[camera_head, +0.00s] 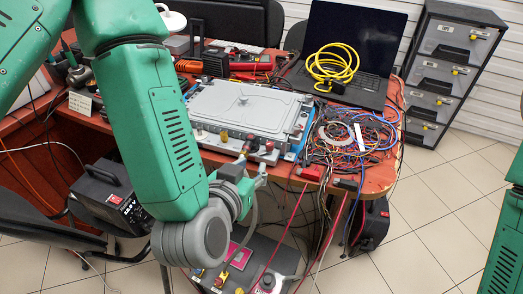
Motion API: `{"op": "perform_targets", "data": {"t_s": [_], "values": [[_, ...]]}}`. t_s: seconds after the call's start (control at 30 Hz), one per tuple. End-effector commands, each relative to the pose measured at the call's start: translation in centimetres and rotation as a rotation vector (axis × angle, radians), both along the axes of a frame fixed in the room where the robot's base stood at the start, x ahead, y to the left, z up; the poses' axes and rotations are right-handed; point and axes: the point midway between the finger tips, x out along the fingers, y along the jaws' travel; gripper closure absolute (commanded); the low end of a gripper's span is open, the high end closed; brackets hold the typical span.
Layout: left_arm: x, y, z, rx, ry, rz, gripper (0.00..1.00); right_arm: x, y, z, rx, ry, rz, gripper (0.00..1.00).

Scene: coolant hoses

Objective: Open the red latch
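A grey battery-like unit (245,108) with a flat lid lies on the table. Along its front edge are small fittings, among them a small red part (269,146), which may be the red latch; it is too small to tell its position. My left arm comes down across the table from the left. Its gripper (258,178) is at the table's front edge, just below and in front of these fittings. The wrist partly hides it, and I cannot tell whether its fingers are apart or touch anything. My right arm shows only at the right edge; its gripper is out of view.
A tangle of wires (352,135) lies right of the unit, with a laptop (350,60) and coiled yellow cable (332,66) behind. A red connector (311,173) sits at the table's front edge. A control box (245,268) stands below. A drawer cabinet (452,62) stands right.

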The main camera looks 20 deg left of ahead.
Motion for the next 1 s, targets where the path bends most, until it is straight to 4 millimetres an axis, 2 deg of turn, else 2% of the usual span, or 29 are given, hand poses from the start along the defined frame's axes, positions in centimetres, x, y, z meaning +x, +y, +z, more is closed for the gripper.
{"op": "perform_targets", "data": {"t_s": [0.3, 0.5, 0.7, 1.0], "values": [[6.2, -0.4, -2.7, -0.001, -0.001, 0.006, 0.74, 0.0, 0.0, -1.0, 0.000, 0.000, 0.000, 0.60], [9.5, -0.7, -4.0, -0.001, 0.000, 0.005, 0.74, 0.0, 0.0, -1.6, 0.000, 0.000, 0.000, 0.60], [11.3, -0.9, -4.8, -0.001, 0.002, 0.003, 0.74, 0.0, 0.0, -1.8, 0.000, 0.000, 0.000, 0.60], [11.6, -0.9, -4.9, 0.000, 0.002, 0.002, 0.74, 0.0, 0.0, -1.8, 0.000, 0.000, 0.000, 0.60]]}}
